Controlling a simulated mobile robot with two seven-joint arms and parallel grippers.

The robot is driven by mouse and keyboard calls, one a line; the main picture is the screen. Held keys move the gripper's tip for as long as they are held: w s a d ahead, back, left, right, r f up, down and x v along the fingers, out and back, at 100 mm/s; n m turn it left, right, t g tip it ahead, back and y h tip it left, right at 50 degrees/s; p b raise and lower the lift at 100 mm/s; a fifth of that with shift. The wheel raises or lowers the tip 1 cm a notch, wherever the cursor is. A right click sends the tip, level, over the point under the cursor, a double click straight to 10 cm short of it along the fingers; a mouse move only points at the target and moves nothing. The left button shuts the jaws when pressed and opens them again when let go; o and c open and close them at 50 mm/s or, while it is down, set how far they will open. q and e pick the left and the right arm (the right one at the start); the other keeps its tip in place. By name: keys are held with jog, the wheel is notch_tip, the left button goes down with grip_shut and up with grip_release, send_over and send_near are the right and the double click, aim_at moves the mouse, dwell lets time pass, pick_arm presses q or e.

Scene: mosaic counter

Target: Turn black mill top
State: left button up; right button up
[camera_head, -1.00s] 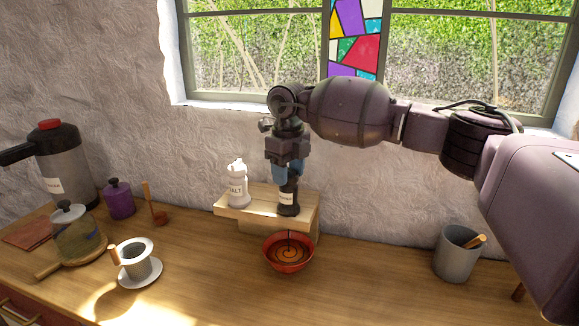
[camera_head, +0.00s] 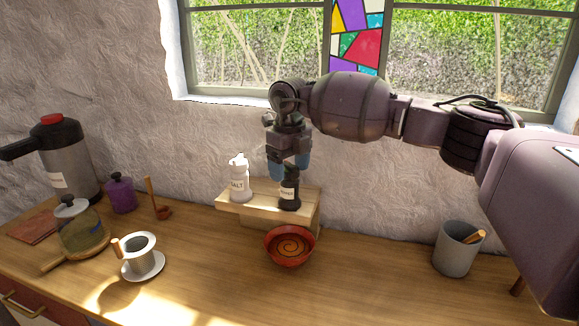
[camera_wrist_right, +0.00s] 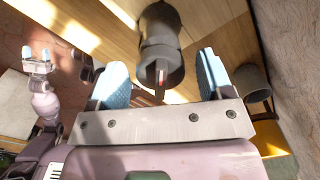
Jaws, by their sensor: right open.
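The black mill (camera_head: 289,194), with a white label, stands upright on the small wooden shelf (camera_head: 253,208), beside the white salt mill (camera_head: 239,180). My right gripper (camera_head: 288,168) points down over the black mill's top, with its blue fingers apart on either side. In the right wrist view the dark mill top (camera_wrist_right: 160,45) lies between the spread blue fingers (camera_wrist_right: 160,75), with gaps on both sides. The gripper holds nothing. My left gripper (camera_wrist_right: 37,57) shows only in the right wrist view, small at the left, its two blue tips apart.
A red bowl (camera_head: 272,247) stands just in front of the shelf. A grey cup (camera_head: 450,256) with a wooden handle stands at the right. A metal cup on a saucer (camera_head: 157,268), a purple jar (camera_head: 121,194) and a large flask (camera_head: 64,155) are at the left. The front middle counter is clear.

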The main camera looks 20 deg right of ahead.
aim_at(290, 163)
jog(key=shift+r, duration=0.1)
notch_tip(290, 163, up, 11)
jog(key=shift+f, duration=0.2)
dwell(0.4)
